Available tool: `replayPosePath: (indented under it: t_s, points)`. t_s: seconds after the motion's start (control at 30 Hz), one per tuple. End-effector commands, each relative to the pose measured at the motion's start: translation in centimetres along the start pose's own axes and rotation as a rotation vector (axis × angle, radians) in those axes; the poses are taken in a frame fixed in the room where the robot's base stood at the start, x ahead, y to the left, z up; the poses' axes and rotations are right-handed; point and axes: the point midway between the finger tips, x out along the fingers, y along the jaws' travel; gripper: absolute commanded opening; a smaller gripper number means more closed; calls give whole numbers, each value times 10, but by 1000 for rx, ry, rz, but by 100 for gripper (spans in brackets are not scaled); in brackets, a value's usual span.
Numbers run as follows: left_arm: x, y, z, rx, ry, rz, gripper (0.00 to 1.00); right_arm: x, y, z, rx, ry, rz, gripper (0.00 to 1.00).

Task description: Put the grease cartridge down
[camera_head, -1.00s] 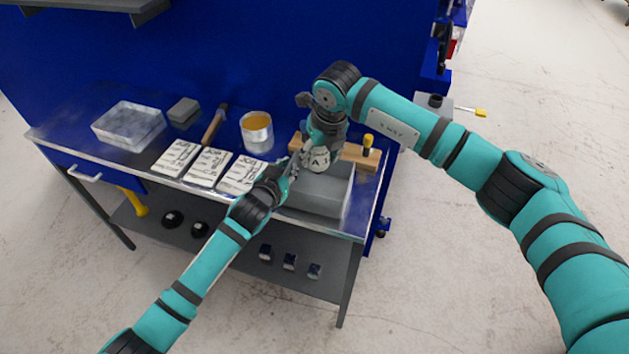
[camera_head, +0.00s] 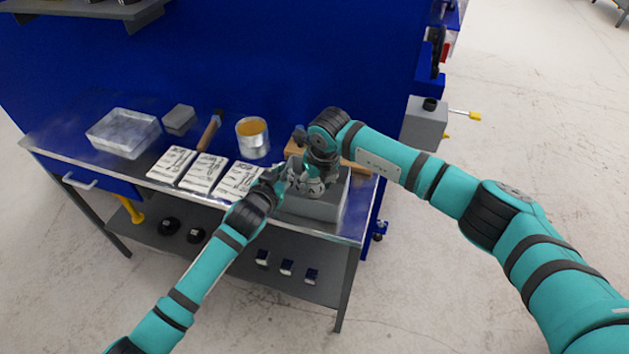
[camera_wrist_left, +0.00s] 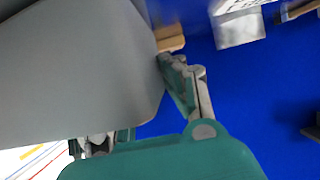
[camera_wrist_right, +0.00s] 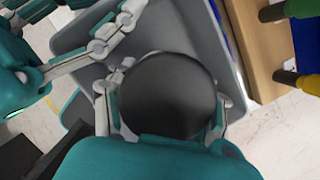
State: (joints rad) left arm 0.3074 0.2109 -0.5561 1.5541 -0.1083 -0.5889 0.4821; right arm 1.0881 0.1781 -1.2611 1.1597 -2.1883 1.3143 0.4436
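The grease cartridge (camera_wrist_right: 168,95) shows in the right wrist view as a dark round end between the fingers of my right gripper, which is shut on it. In the head view my right gripper (camera_head: 312,186) is low over the grey bin (camera_head: 316,211), and the cartridge is mostly hidden there. The bin also shows behind the cartridge in the right wrist view (camera_wrist_right: 190,28). My left gripper (camera_head: 277,180) is open at the bin's left side. The left wrist view shows a large grey bin surface (camera_wrist_left: 70,70) close between its spread fingers. Contact there cannot be told.
A wooden rack (camera_head: 357,168) with handled tools stands behind the bin. Left of the bin are printed cards (camera_head: 205,175), an open can (camera_head: 253,140), a hammer (camera_head: 209,134), a grey block (camera_head: 179,119) and a clear tray (camera_head: 123,133). The table's front edge is close to the bin.

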Motion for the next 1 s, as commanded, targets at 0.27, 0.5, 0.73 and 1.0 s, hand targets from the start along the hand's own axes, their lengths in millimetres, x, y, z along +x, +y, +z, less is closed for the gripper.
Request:
replayPosePath:
  t_s: [0.27, 0.5, 0.73, 1.0]
  points:
    - [0, 0, 0, 0, 0, 0, 0, 0, 0, 0, 0, 1, 0, 74]
    - [0, 0, 0, 0, 0, 0, 0, -6, 0, 1, 0, 0, -1, 74]
    - [0, 0, 0, 0, 0, 0, 0, -48, -1, 2, -3, -4, -1, 74]
    - [0, 0, 0, 0, 0, 0, 0, -102, 0, 1, -2, -2, -1, 74]
